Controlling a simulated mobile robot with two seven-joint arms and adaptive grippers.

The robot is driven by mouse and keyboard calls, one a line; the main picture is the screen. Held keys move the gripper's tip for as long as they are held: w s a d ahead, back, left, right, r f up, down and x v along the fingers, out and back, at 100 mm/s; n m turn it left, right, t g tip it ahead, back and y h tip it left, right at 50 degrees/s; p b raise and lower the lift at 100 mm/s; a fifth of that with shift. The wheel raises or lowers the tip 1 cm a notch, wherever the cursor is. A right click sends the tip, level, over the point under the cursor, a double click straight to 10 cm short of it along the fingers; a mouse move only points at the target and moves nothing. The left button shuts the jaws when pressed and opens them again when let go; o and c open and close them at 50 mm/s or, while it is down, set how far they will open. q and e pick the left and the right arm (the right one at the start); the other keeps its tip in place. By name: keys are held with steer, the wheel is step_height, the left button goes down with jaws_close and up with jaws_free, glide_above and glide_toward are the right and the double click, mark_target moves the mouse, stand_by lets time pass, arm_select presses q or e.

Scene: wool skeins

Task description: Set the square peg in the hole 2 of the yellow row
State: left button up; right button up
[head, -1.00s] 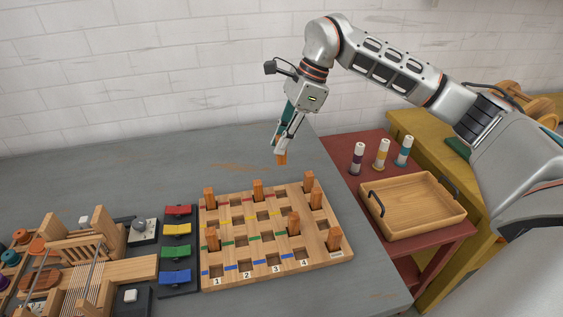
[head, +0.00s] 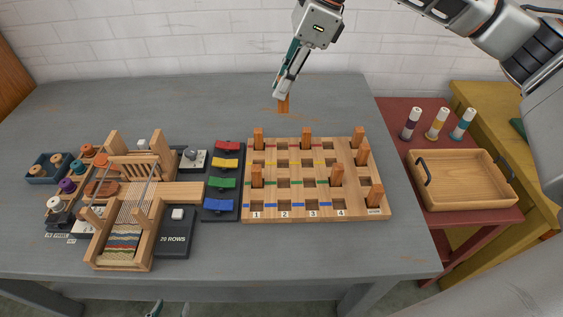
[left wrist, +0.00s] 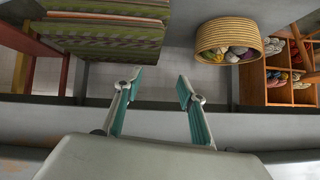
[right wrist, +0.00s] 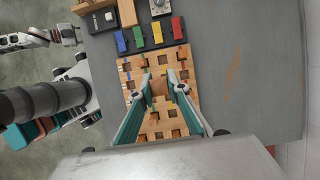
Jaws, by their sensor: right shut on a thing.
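The wooden peg board (head: 269,214) lies on the grey table, with holes marked by red, yellow, green and blue row stripes and columns numbered 1 to 4. The yellow row's hole 2 (head: 281,162) looks empty. My right gripper (head: 281,93) is shut on an orange-brown wooden peg (head: 284,104), held above the table behind the board. In the right wrist view the peg (right wrist: 160,88) sits between the fingertips, with the board below. My left gripper (left wrist: 158,82) is open and empty; its fingertips just show at the bottom edge of the head view.
Several pegs stand in the board, including at red 1 (head: 258,139), red 3 (head: 307,138), green 1 (head: 256,177) and the right-hand column. Coloured blocks (head: 221,181) and a small loom (head: 125,215) stand left. A wooden tray (head: 465,203) sits on the red side table.

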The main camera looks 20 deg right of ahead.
step_height(320, 180, down, 19)
steer(key=shift+f+b, duration=0.2)
steer(key=shift+b, duration=0.5)
steer(key=shift+f, duration=0.1)
steer(key=o, duration=0.5)
steer(key=shift+f, duration=0.1)
steer(key=o, duration=0.4)
steer(key=p+v, duration=0.1)
steer(key=v, duration=1.1)
steer(key=shift+r, duration=0.25)
